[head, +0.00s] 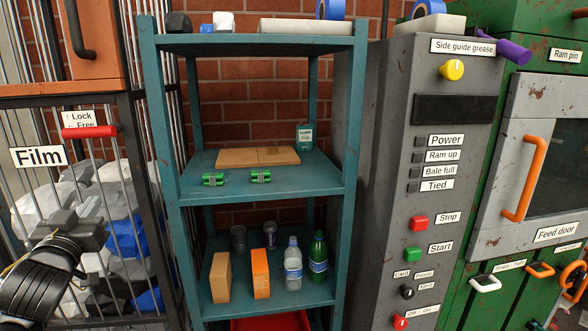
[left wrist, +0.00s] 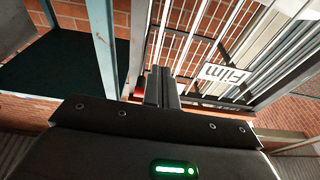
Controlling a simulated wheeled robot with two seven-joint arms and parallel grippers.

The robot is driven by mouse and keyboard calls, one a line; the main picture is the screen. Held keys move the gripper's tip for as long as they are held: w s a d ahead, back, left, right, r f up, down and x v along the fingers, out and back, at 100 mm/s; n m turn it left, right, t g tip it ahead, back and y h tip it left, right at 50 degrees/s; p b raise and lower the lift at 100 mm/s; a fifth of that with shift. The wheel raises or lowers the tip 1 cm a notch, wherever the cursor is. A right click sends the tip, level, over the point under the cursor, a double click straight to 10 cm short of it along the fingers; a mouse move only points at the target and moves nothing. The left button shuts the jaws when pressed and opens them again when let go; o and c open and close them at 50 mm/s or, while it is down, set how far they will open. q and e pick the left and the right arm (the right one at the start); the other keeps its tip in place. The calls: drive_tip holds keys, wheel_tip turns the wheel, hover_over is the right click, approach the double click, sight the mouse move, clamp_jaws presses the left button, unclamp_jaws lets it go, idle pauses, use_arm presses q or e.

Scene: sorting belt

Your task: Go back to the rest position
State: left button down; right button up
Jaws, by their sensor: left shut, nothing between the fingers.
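My left gripper (head: 88,236) is at the lower left of the head view, in front of the barred cage marked Film (head: 38,156). It is shut and empty. In the left wrist view its two fingers (left wrist: 161,88) lie together, pointing towards the cage bars and a blue-green shelf post. I cannot tell how far the fingertips are from the bars. My right gripper is not in view.
A blue-green shelf (head: 265,190) holds boxes, bottles and small green parts. Right of it stands a grey control panel (head: 405,220) with labelled buttons. A green machine with a feed door (head: 522,180) is at far right. The cage's red handle (head: 90,131) sticks out.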

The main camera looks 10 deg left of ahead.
use_arm(q)
drive_tip(key=s+d+f+m+g+h, duration=0.1)
drive_tip(key=s+d+f+g, duration=0.15)
drive_tip(key=f, duration=0.65)
drive_tip(key=s+d+f+m+g+h, duration=0.15)
drive_tip(key=d+f, duration=0.25)
drive_tip(key=f, duration=0.5)
drive_tip(key=s+d+f+g+h, duration=0.1)
drive_tip(key=d+f+g, duration=0.2)
drive_tip(key=f, duration=0.6)
drive_tip(key=s+d+f+m+g+h, duration=0.15)
drive_tip(key=s+d+f+g, duration=0.25)
drive_tip(key=s+d+f, duration=0.45)
drive_tip(key=s+d+f+m+g+h, duration=0.15)
drive_tip(key=s+d+f+g, duration=0.35)
drive_tip(key=s+f, duration=0.6)
wheel_tip(320, 180, down, 23)
drive_tip(key=s+d, duration=0.2)
drive_tip(key=s, duration=0.1)
drive_tip(key=s+a+f+g, duration=0.1)
drive_tip(key=s+f, duration=0.7)
drive_tip(key=s+a+f+g, duration=0.1)
drive_tip(key=s+a+f, duration=0.1)
drive_tip(key=s+f, duration=0.7)
drive_tip(key=shift+a, duration=0.3)
